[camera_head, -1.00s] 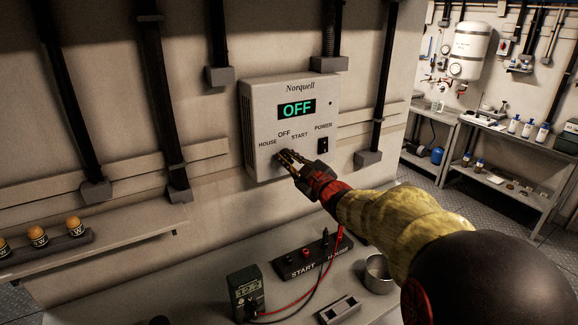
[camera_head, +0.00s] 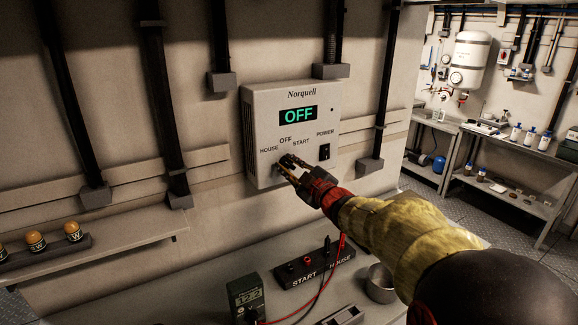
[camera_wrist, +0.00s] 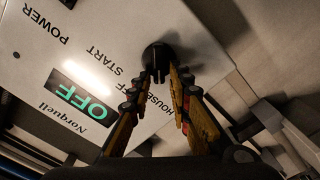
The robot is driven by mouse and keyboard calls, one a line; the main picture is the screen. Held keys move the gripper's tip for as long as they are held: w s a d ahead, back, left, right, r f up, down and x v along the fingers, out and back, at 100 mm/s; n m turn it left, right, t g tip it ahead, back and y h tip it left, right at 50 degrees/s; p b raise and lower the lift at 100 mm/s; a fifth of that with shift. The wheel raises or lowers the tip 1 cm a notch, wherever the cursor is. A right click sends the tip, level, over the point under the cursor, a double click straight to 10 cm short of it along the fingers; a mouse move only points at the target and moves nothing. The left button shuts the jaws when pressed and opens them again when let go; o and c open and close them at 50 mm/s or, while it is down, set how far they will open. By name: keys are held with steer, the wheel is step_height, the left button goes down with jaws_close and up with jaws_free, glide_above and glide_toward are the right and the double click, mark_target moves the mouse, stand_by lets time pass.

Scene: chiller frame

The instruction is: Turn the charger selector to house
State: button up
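The charger (camera_head: 262,133) is a pale Norquell wall box, and its green display (camera_head: 297,114) reads OFF. Its black selector knob (camera_head: 291,160) sits below the HOUSE, OFF and START labels; it also shows in the wrist view (camera_wrist: 157,53). My gripper (camera_head: 284,170) is at the knob, coming from the lower right. In the wrist view, my gripper's fingers (camera_wrist: 162,78) stand apart on both sides of the knob's grip bar, with small gaps seeming to remain. I cannot tell exactly which mark the knob points to.
A black power switch (camera_head: 324,152) is right of the knob. Below are a bench with a START/HOUSE terminal block (camera_head: 310,272), a multimeter (camera_head: 246,297) with red and black leads, and a metal cup (camera_head: 380,284). Black conduits (camera_head: 376,100) flank the charger.

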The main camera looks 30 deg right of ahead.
steer(key=shift+o, duration=1)
steer(key=s, duration=1.2)
steer(key=shift+d, duration=0.2)
